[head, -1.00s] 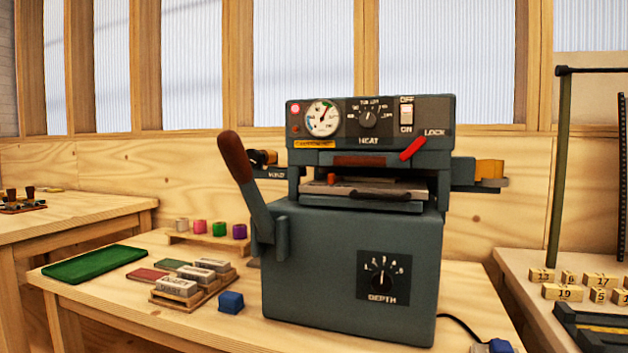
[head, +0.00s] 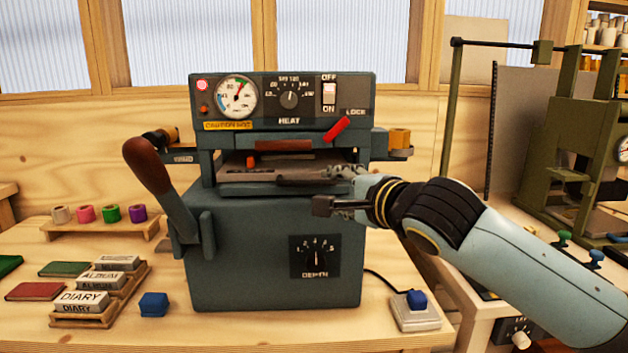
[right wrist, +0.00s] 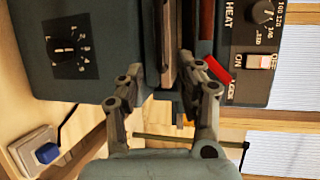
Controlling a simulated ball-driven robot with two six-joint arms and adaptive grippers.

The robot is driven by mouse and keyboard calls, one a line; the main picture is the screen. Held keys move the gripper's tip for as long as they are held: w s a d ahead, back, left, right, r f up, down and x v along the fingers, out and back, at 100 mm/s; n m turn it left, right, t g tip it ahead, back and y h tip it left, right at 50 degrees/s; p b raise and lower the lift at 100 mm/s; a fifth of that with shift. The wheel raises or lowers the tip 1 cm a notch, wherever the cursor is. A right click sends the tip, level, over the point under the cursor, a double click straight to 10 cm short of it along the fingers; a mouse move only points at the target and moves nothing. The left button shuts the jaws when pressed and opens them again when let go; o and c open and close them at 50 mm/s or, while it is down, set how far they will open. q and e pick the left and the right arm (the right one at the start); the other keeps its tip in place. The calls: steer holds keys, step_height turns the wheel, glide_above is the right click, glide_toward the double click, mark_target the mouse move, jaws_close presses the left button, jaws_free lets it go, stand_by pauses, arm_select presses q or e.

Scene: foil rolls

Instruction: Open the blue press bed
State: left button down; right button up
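The blue-grey press (head: 270,245) stands on the wooden bench in the head view. Its bed (head: 262,175) lies in the slot under the heater head, with a dark bar (head: 305,181) along its front. My right gripper (head: 332,190) is at the bed's right front, one finger near bar height and one lower. In the right wrist view the gripper (right wrist: 162,85) is open, its fingers apart on either side of the bed's edge (right wrist: 168,50). Contact cannot be told. The red lock lever (head: 337,129) is tilted up to the right. My left gripper is out of view.
A brown-handled lever (head: 148,167) rises at the press's left. A blue block (head: 154,304), stacked album and diary blocks (head: 82,302) and colored spools (head: 110,213) are left of it. A blue button box (head: 416,310) sits right. A green press (head: 570,150) stands farther right.

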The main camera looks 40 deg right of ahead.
mark_target(317, 184)
steer(key=x, duration=0.7)
steer(key=shift+w, duration=0.1)
jaws_close()
